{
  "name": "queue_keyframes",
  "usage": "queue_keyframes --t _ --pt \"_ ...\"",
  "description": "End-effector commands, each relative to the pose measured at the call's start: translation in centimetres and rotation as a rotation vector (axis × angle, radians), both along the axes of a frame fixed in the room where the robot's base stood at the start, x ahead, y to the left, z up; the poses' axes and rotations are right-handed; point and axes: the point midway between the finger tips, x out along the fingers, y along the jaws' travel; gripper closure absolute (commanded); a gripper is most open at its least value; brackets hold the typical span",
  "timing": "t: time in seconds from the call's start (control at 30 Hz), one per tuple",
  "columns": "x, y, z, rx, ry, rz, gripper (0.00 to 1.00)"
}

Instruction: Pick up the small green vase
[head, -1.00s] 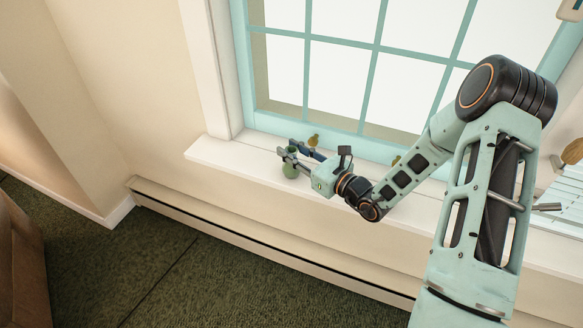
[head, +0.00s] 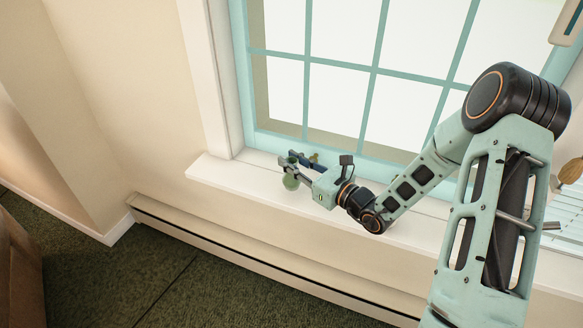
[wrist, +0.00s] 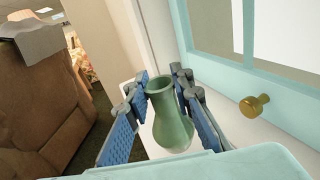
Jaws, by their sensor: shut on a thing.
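The small green vase (head: 291,182) is at the left part of the white windowsill in the head view. In the wrist view the vase (wrist: 172,118) stands upright, with its round mouth and narrow neck between the two blue-padded fingers. My gripper (head: 290,166) is shut on the vase, its fingers on either side of it; it also shows in the wrist view (wrist: 161,82). I cannot tell if the base touches the sill.
The teal-framed window (head: 371,70) stands close behind the gripper. A brass knob (wrist: 254,105) sticks out of its frame. The white windowsill (head: 240,180) runs to the right under my arm. A brown sofa (wrist: 45,95) is at the left in the wrist view.

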Motion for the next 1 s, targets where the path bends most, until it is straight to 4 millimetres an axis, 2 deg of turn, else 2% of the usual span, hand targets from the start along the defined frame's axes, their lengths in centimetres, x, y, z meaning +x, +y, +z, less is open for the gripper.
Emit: queue_keyframes --t 0.03,0.23,0.53,1.0 --pt "-1.0 -0.2 1.4 -0.001 -0.001 0.0 1.0" --pt "-4.8 -0.8 6.1 -0.001 -0.001 0.0 1.0" --pt "-11.9 -2.1 9.1 0.001 0.002 0.0 1.0" --pt "-13.2 -2.3 9.8 0.003 0.004 0.002 1.0"
